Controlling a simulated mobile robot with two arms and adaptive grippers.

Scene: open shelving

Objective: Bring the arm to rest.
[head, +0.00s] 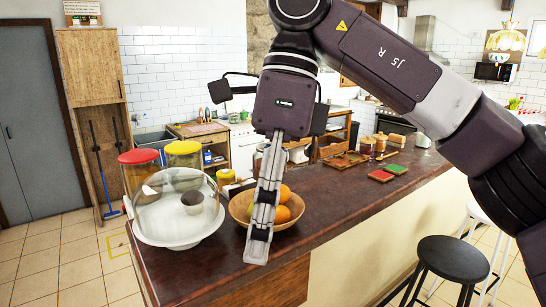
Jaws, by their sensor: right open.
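My right arm (385,55) comes in from the upper right and bends down at the wrist. My right gripper (259,243) points down over the near end of the dark counter (330,205). Its fingers are seen edge-on and hold nothing that I can see; they are open. In the picture the fingers cover part of a wooden bowl (240,209) with oranges (282,214). I cannot tell how far above the counter the tips are. My left gripper is not in view.
A white cake stand with a clear dome (178,222) is left of the gripper. Jars with red (138,156) and yellow (183,148) lids stand behind it. Red and green coasters (388,172) lie farther along the counter. Black (454,258) and white stools stand at the right.

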